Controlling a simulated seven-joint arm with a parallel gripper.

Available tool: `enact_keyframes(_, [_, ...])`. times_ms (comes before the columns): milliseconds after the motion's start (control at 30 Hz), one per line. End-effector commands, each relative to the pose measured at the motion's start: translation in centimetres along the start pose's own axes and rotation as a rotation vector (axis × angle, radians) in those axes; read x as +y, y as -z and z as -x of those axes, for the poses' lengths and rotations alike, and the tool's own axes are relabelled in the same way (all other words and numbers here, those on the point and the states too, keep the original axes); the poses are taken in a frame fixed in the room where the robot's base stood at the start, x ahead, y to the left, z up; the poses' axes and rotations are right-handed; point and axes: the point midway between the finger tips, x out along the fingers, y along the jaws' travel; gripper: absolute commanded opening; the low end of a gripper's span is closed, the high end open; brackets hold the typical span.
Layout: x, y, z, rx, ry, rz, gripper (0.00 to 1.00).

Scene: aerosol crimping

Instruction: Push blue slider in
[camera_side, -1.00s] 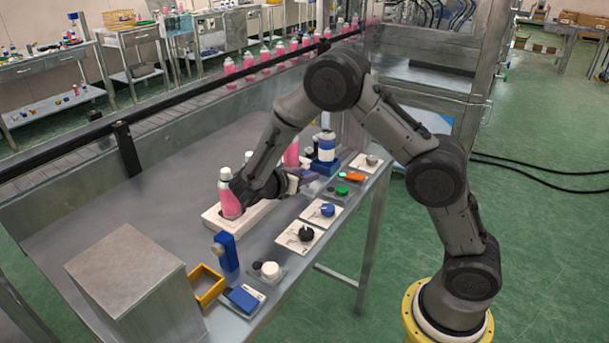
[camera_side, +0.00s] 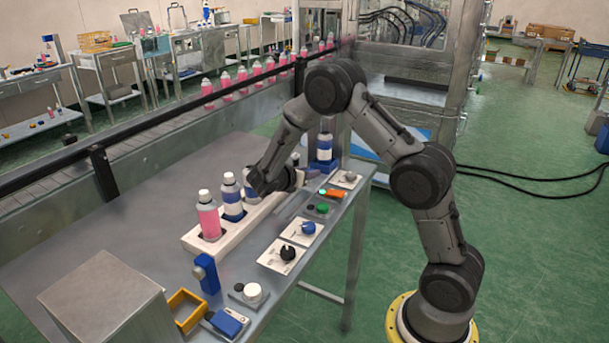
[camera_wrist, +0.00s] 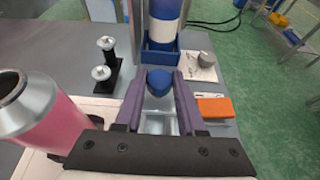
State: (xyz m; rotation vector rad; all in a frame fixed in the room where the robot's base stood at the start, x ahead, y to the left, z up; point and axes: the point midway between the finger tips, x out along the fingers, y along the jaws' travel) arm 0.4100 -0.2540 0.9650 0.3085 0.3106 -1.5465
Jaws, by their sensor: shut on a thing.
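The blue slider (camera_wrist: 160,82) shows in the wrist view as a rounded blue piece between the tips of my gripper's two purple fingers. My gripper (camera_wrist: 159,92) is shut on it, and a pale channel-like part lies below, between the fingers. Just beyond stands a blue holder (camera_wrist: 160,56) with a blue-and-white can (camera_wrist: 165,22) upright in it. In the side view my gripper (camera_side: 297,178) is low over the table, left of and in front of the same can (camera_side: 325,148). The slider cannot be made out there.
A pink can (camera_side: 208,218) and blue-labelled cans (camera_side: 232,198) stand in a white rack (camera_side: 228,237) beside my gripper. An orange block (camera_wrist: 215,107) lies right of the fingers; two metal-topped posts (camera_wrist: 104,58) stand left. Knob plates (camera_side: 284,254) line the table's front edge.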

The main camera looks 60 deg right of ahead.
Motion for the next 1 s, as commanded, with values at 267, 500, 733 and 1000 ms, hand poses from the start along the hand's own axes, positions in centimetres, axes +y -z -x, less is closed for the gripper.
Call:
enact_keyframes(267, [0.0,-0.4,-0.4,-0.007,0.002,-0.005,0.52])
enact_keyframes(500, [0.0,-0.2,-0.3,-0.004,0.002,-0.003,0.69])
enact_keyframes(733, [0.0,-0.2,0.2,-0.003,0.001,-0.002,0.69])
enact_keyframes(1000, [0.2,-0.2,4.7,-0.004,-0.005,-0.002,0.69])
